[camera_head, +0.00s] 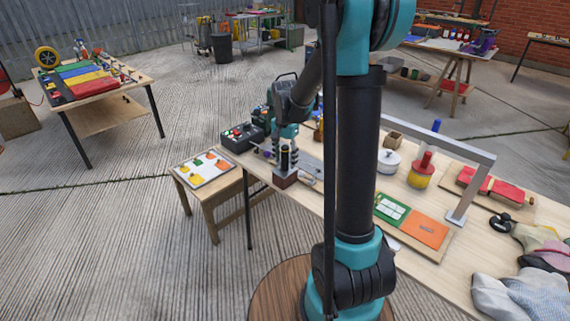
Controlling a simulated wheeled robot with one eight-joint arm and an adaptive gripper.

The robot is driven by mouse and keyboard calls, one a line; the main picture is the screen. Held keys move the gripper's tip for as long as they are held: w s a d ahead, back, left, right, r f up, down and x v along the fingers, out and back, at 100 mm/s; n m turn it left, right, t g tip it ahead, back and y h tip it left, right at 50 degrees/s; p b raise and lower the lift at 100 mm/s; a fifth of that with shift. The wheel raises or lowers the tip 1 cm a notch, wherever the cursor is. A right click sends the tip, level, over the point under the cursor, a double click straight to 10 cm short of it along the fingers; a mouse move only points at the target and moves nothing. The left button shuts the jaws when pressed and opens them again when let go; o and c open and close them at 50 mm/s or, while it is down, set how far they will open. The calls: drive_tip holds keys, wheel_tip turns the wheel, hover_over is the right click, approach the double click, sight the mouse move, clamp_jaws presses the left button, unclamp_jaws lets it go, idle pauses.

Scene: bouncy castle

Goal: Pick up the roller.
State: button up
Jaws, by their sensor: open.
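My gripper (287,158) points down over the far left part of the long wooden table (455,243). It is open, small in the picture and partly dark against the things below it. A dark brown block (285,181) is directly under the fingers; I cannot tell whether they touch it. No thing is clearly recognisable as the roller; it may be hidden by my gripper or arm. A yellow and red upright piece (420,171) stands farther right on the table, apart from my gripper.
A black box with coloured knobs (242,137) sits left of my gripper. A grey metal frame (470,185) stands over the table's right part. A white lidded pot (388,162), green and orange panels (426,232) and crumpled cloths (525,292) are also there. My upright arm covers the table's middle.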

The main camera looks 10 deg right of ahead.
clamp_jaws()
drive_tip(key=shift+r, duration=0.15)
